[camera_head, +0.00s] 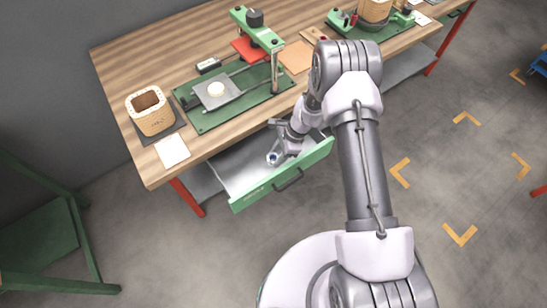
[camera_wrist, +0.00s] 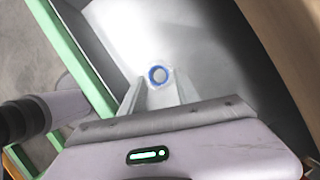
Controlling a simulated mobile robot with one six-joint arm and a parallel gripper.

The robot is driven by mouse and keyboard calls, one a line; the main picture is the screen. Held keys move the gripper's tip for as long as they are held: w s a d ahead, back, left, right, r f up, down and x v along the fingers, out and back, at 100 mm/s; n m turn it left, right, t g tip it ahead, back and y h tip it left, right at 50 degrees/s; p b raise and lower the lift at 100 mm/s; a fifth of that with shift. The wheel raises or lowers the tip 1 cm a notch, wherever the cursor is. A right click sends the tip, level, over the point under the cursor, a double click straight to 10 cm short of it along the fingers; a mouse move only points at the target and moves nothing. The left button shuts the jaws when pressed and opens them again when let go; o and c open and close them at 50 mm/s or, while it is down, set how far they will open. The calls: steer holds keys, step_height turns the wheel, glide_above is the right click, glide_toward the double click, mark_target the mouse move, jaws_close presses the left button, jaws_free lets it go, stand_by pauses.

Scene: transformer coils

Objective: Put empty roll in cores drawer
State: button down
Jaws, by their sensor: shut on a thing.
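The drawer (camera_head: 315,160) under the workbench is pulled open, with a green front and a bare grey metal inside. My gripper (camera_wrist: 158,85) reaches down into or just over the drawer. It is shut on a small roll (camera_wrist: 158,74), seen end-on as a white ring with a blue band, between the two fingers. The roll also shows in the head view (camera_head: 273,158) at the gripper's end, above the drawer floor. I cannot tell whether the roll touches the floor. The drawer floor (camera_wrist: 215,50) around it looks empty in the wrist view.
The wooden bench top (camera_head: 120,65) overhangs the drawer. It carries a green press fixture (camera_head: 258,95), a wound coil (camera_head: 151,112) and a white card (camera_head: 172,151). A green frame (camera_head: 60,230) stands at the lower left. Open floor lies to the right.

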steer(key=shift+f+b, duration=0.4)
steer(key=shift+f, duration=0.95)
steer(key=c, duration=1.2)
jaws_free()
steer(key=shift+o, duration=0.2)
